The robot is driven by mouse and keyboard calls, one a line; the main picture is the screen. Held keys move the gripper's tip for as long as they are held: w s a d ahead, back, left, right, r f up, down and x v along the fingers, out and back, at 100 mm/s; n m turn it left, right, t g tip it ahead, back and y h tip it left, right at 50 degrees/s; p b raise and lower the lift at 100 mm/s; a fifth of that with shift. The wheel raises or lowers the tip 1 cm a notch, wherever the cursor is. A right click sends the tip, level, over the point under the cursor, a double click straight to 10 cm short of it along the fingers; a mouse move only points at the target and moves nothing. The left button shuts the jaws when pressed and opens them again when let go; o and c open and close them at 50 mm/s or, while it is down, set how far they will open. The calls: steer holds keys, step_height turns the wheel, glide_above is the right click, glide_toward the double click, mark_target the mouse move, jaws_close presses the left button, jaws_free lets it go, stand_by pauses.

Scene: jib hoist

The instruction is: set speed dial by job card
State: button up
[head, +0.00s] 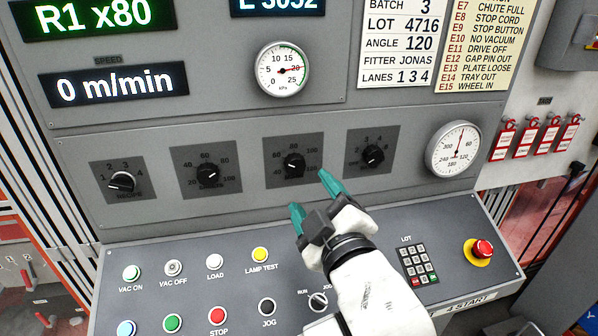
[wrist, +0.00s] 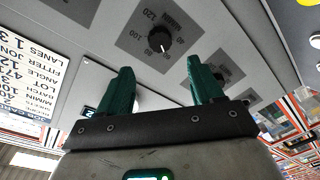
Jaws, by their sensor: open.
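Four black dials sit in a row on the grey panel: the recipe dial (head: 122,182), a 20-to-100 dial (head: 206,174), a 40-to-120 dial (head: 294,164) and a small-numbered dial (head: 372,156). Captions under the middle dials are too small to read. My gripper (head: 311,199) is open and empty, below and right of the 40-to-120 dial in the head view. In the wrist view that dial (wrist: 160,40) appears beyond and between the green fingertips (wrist: 158,72), apart from them. The job card (head: 398,45) shows batch 3, lot 4716, angle 120; its top is cut off.
The speed display (head: 120,86) reads 0 m/min. A sloping desk below carries several push buttons, a keypad (head: 418,265) and a red emergency stop (head: 481,250). A round gauge (head: 454,150) is at the right. Red tags (head: 535,138) hang beyond the panel.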

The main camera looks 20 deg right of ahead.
mark_target(295, 168)
steer(key=w+p, duration=0.1)
steer(key=w, duration=0.7)
steer(key=shift+w, duration=0.2)
steer(key=shift+c, duration=0.3)
steer(key=shift+f, duration=0.1)
steer(key=c, duration=1)
